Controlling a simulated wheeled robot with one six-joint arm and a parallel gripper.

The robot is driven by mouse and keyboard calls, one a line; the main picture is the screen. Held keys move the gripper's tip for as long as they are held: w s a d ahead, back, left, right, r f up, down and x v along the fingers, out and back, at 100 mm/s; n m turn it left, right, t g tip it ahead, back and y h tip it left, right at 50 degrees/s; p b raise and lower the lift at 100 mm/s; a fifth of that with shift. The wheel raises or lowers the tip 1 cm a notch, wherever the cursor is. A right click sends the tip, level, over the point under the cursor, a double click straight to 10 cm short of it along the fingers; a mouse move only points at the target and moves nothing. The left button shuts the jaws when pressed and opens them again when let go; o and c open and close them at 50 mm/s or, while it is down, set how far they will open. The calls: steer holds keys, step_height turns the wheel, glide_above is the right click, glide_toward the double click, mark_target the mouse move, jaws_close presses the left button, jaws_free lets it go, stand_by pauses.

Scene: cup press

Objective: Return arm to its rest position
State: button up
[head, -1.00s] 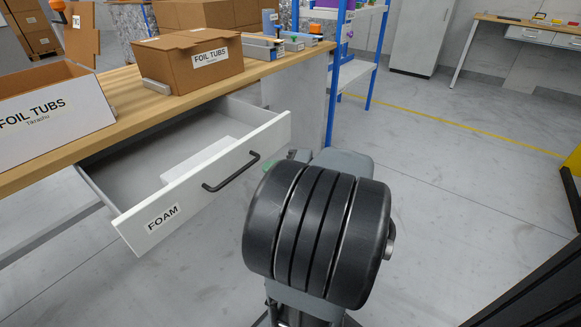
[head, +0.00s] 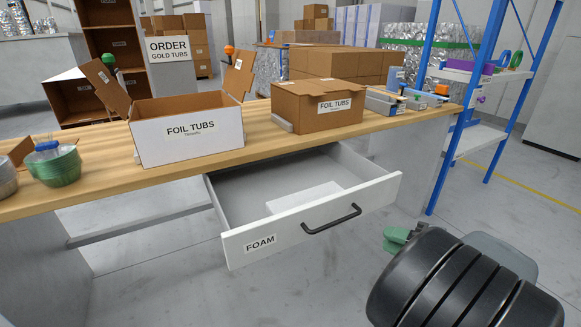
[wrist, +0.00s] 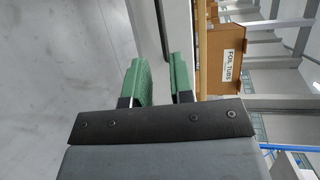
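My arm shows at the lower right of the head view as large black and grey links. A green part of my gripper (head: 397,238) shows beside them, right of the open drawer and apart from it. In the wrist view, the two green fingers of my gripper (wrist: 160,80) stand apart with nothing held between them. The open drawer labelled FOAM (head: 310,210) hangs out under the wooden table, with its dark handle (head: 332,219) in front and a white block (head: 303,197) inside.
On the table (head: 255,147) stand an open white FOIL TUBS box (head: 188,139), a brown FOIL TUBS box (head: 318,107) and stacked foil tubs (head: 54,165). A blue-framed shelf (head: 478,135) stands at the right. Grey floor (head: 250,295) is clear before the drawer.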

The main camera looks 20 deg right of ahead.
steer(key=w+a+r+n+g+h+p, duration=0.15)
steer(key=a+r+n+g+p, duration=0.45)
steer(key=a+r+g+p, duration=1.05)
steer(key=a+r+n+t+h+p, duration=0.2)
steer(key=r+p, duration=0.3)
steer(key=p, duration=0.4)
steer(key=w+a+r+n+t+h+p, duration=0.1)
steer(key=r+n+t+h+p, duration=0.3)
steer(key=p, duration=0.5)
step_height(320, 180, up, 2)
steer(key=shift+w+a+r+n+p, duration=0.25)
steer(key=shift+a+n+p, duration=0.05)
steer(key=shift+a+n, duration=0.3)
steer(key=shift+h, duration=0.25)
